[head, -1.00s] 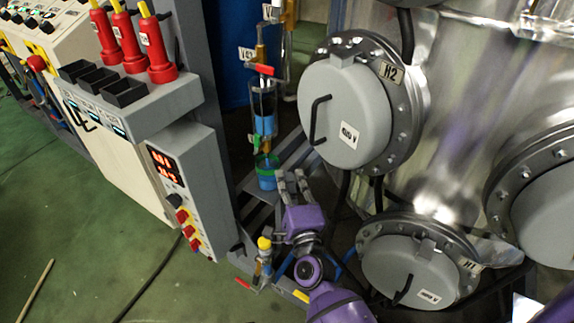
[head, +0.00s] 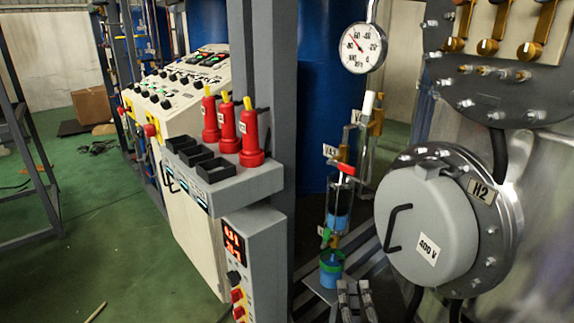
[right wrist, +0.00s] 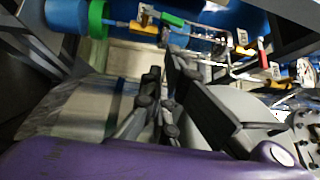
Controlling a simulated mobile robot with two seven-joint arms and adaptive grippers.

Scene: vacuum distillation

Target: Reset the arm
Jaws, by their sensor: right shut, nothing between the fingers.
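My right gripper (head: 356,290) shows at the bottom edge of the head view, with only its grey fingers visible. My purple arm link fills the bottom of that view. The left gripper is in neither view.
The large flanged hatch marked H2 (head: 432,223) stands right of the gripper. A grey control box (head: 252,262) and red-handled probes (head: 250,138) stand left. A pressure gauge (head: 361,47) is above. Open green floor (head: 100,245) lies at the left.

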